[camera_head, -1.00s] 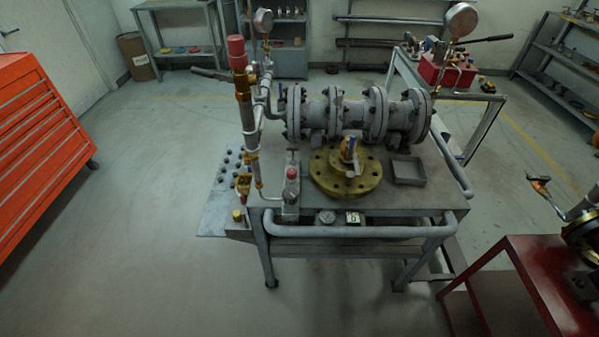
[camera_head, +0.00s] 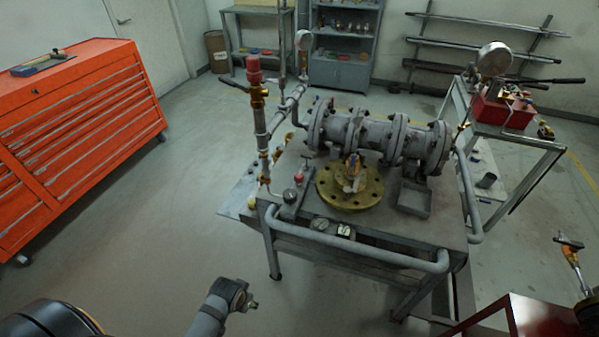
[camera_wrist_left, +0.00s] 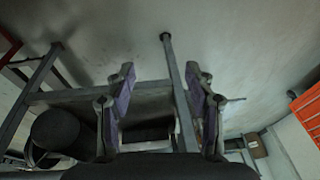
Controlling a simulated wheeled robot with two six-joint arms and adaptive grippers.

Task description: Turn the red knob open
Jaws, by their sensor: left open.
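A small red knob (camera_head: 299,178) sits on a fitting at the front left of the grey workbench (camera_head: 380,233) in the head view. A larger red cap (camera_head: 253,70) tops the upright pipe behind it. My left gripper (camera_wrist_left: 161,75) is open in the left wrist view, its purple-padded fingers apart and nothing visible between them. Bench legs and rails show beyond the fingers. In the head view, part of my left arm shows at the lower left, below and apart from the bench.
A grey flanged pipe assembly (camera_head: 380,138) and a brass flange (camera_head: 350,198) occupy the bench top. A curved grey rail (camera_head: 390,258) runs along its front edge. A red tool cabinet (camera_head: 80,120) stands left. The floor between cabinet and bench is clear.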

